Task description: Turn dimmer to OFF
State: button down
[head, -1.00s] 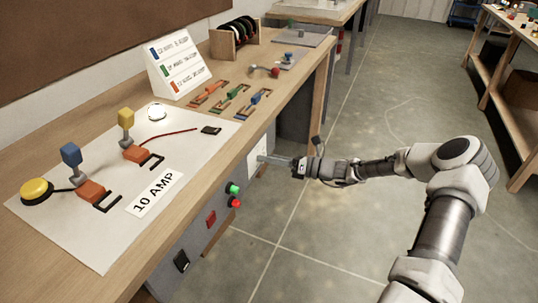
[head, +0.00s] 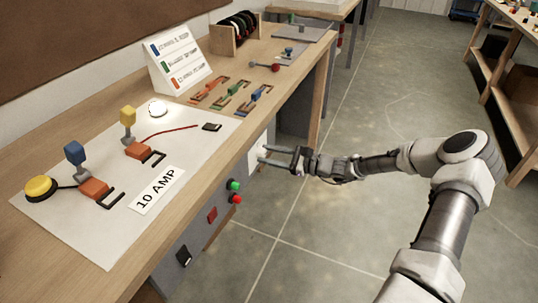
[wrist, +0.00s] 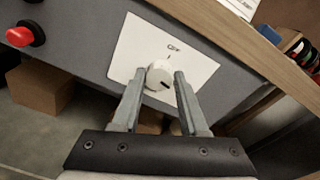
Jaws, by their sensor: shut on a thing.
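The dimmer is a round white knob (wrist: 157,76) on a white plate (wrist: 196,68) on the grey panel under the bench edge. The plate also shows in the head view (head: 259,138). A small label, apparently OFF, and a tick lie above the knob in the wrist view. A dark mark on the knob sits at its lower right, away from the label. My gripper (wrist: 160,74) has one finger on each side of the knob and is shut on it. In the head view my gripper (head: 268,157) reaches the panel from the right. The fingertip contact is hard to see.
A green button (head: 234,186) and a red button (head: 236,199) stick out of the panel near the dimmer. A red switch (head: 212,214) and a black switch (head: 184,256) sit further along. The wooden bench edge (wrist: 250,38) overhangs above. The floor to the right is open.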

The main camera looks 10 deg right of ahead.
jog(key=n+b, duration=0.1)
jog(key=n, duration=0.4)
jog(key=shift+f+t+h+b, duration=0.1)
jog(key=shift+t+h+b, duration=0.2)
jog(key=shift+b, duration=0.05)
jog(key=n+b, duration=0.2)
jog(key=n, duration=0.2)
jog(key=shift+s+f+t, duration=0.1)
jog(key=shift+t, duration=0.2)
jog(key=shift+a+n+t+b, duration=0.1)
jog(key=shift+n+t+b, duration=0.4)
jog(key=shift+n+b, duration=4.25)
jog(key=shift+n, duration=0.25)
jog(key=shift+c, duration=2.2)
grip_release()
